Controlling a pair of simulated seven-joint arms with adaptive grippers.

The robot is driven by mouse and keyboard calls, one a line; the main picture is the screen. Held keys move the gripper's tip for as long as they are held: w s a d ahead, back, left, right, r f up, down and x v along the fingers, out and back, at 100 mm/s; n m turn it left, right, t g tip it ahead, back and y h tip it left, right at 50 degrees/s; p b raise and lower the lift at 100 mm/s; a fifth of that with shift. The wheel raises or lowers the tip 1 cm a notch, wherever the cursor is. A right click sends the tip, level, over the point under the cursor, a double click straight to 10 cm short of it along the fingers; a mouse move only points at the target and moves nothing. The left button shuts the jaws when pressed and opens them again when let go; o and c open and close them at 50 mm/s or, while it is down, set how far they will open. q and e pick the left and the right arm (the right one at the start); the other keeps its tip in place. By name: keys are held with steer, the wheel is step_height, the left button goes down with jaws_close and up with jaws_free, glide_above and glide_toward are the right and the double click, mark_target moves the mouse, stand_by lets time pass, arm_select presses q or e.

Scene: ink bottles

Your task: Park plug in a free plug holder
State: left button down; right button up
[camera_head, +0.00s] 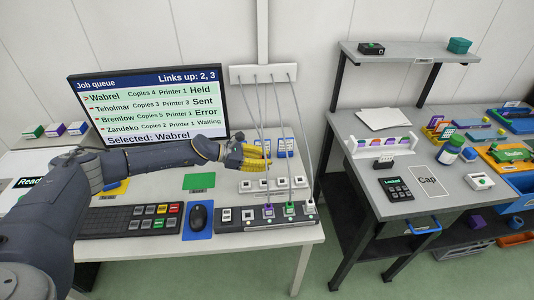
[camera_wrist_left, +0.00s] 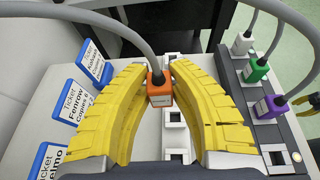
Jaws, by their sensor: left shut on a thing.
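My left gripper (camera_head: 257,158) is shut on an orange plug (camera_wrist_left: 160,90), held by its sides between the yellow fingers with its grey cable attached. The plug is hidden by the fingers in the head view. Below lies a row of white square plug holders; the left one (camera_head: 246,185) and the right one (camera_head: 299,181) look empty. In the wrist view, empty holders (camera_wrist_left: 174,118) show between the fingers, with the plug above the row. A dark strip (camera_head: 258,222) nearer the front carries purple (camera_head: 268,211), green (camera_head: 289,209) and white (camera_head: 309,206) plugs.
Cables hang from a white wall outlet bar (camera_head: 263,74) around my gripper. Ticket cards (camera_head: 285,147) stand behind the holders. A small yellow-and-dark part, possibly my right gripper (camera_wrist_left: 306,103), shows at the wrist view's right edge.

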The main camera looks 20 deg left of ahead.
arm_select(q)
steer(key=shift+m+g, duration=0.3)
steer(key=shift+s+d+f, duration=0.1)
steer(key=shift+s+f, duration=0.15)
steer(key=shift+f, duration=0.65)
steer(key=shift+s+d+f, duration=0.1)
steer(key=shift+s+f, duration=0.1)
steer(key=shift+f, duration=0.75)
steer(key=shift+s+d+f, duration=0.1)
steer(key=shift+s+f, duration=0.15)
steer(key=shift+f, duration=0.65)
steer(key=shift+f, duration=0.9)
stand_by(1.3)
steer(key=c, duration=0.6)
jaws_free()
steer(key=shift+r, duration=4)
